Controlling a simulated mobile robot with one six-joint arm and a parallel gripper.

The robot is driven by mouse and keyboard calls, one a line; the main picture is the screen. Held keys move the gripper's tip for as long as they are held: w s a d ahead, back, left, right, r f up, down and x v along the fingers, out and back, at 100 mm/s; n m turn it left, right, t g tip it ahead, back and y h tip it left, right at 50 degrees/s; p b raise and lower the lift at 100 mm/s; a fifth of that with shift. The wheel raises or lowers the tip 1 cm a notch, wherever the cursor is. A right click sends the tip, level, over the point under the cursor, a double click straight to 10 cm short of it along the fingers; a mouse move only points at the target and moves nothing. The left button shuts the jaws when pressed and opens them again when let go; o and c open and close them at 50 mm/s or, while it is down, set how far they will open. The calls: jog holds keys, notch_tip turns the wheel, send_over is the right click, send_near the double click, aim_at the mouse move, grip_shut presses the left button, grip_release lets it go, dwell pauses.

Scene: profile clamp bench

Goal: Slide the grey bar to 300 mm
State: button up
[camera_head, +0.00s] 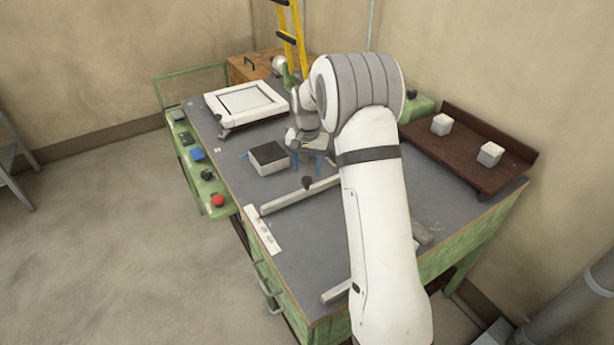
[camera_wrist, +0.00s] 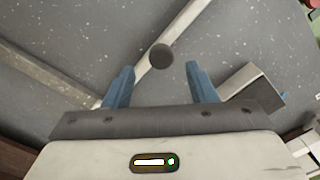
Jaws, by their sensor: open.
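A long pale grey bar (camera_head: 290,198) lies on the bench top in the head view, its near end close to a white marked plate (camera_head: 264,232). In the wrist view the bar (camera_wrist: 182,28) runs diagonally from the top edge down to the lower left. A dark round knob (camera_head: 307,182) is at the bar; in the wrist view the knob (camera_wrist: 160,56) shows between the fingertips. My gripper (camera_head: 309,163) is open and empty, with blue fingers, over the bench beyond the knob. Its fingers (camera_wrist: 159,68) also show in the wrist view. My arm hides the bar's far end.
A black-topped box (camera_head: 268,158) stands left of my gripper. A white framed panel (camera_head: 246,102) lies farther back. A brown tray (camera_head: 455,150) with two white blocks is at right. Another pale bar (camera_head: 336,292) lies near the front edge.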

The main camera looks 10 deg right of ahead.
jog(key=shift+r, duration=1.55)
jog(key=s+r+n+t, duration=0.1)
jog(key=s+r, duration=0.3)
jog(key=s, duration=0.4)
jog(key=s+a+r+n, duration=0.1)
jog(key=s+r+n, duration=0.1)
jog(key=s+r, duration=0.5)
jog(key=s+r+n+t, duration=0.1)
jog(key=s+r, duration=0.1)
jog(key=s, duration=0.8)
jog(key=s+f+n+t, duration=0.1)
jog(key=s+f, duration=0.1)
jog(key=s, duration=0.9)
jog(key=shift+a, duration=0.3)
